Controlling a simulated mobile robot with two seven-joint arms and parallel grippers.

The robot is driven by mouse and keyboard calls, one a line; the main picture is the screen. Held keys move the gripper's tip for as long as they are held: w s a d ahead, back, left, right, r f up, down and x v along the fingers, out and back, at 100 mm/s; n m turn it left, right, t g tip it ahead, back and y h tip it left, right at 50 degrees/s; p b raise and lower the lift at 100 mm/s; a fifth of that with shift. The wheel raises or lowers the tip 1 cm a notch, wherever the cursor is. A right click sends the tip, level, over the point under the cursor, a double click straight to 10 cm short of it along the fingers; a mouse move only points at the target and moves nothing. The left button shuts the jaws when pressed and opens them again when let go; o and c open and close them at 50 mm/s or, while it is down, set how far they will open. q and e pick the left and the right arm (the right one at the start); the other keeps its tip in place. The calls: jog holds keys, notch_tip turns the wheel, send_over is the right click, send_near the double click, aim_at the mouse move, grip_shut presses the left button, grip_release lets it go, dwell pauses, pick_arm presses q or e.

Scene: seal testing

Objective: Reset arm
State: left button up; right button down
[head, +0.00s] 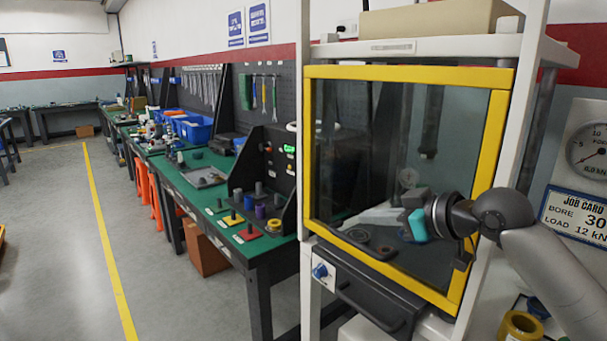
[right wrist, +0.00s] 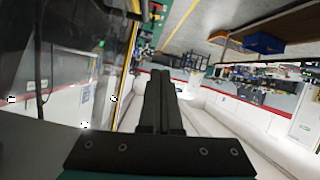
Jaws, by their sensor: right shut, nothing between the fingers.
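My right arm (head: 555,265) comes in from the lower right and reaches across the front of the yellow-framed guard door (head: 310,150). The teal and dark end of my right gripper (head: 416,225) shows in front of the door's glass. Its fingers are hard to make out there. In the right wrist view the two dark fingers of the right gripper (right wrist: 160,80) lie together, with nothing between them. I cannot tell whether the gripper touches the glass. My left gripper is not in view.
A green workbench (head: 190,175) with small cylinders, blue bins and hanging tools runs away to the left. A drawer (head: 365,300) sits below the door. A gauge (head: 590,145) and job card (head: 580,213) are at right, a yellow ring (head: 520,325) below. The aisle floor is clear.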

jog(key=s+a+f+m+g+h, duration=0.1)
jog(key=s+a+f+g+h, duration=0.1)
jog(key=s+f, duration=0.7)
jog(key=s+a+f+m+g+h, duration=0.15)
jog(key=s+f, duration=0.35)
jog(key=f, duration=0.7)
jog(key=s+d+f+m+g+h, duration=0.25)
jog(key=s+f, duration=0.25)
jog(key=s, duration=0.5)
jog(key=s+d+f+m+g+h, duration=0.1)
jog(key=s+d+f+m+h, duration=0.2)
jog(key=s, duration=0.7)
notch_tip(320, 180, down, 24)
jog(key=s+g+y, duration=0.1)
jog(key=s+g, duration=0.1)
jog(key=s, duration=0.1)
jog(key=s+d+f+n, duration=0.1)
jog(key=s+d+f, duration=0.1)
jog(key=s+f, duration=1.1)
jog(key=shift+s+d+g, duration=0.4)
jog(key=shift+s, duration=0.4)
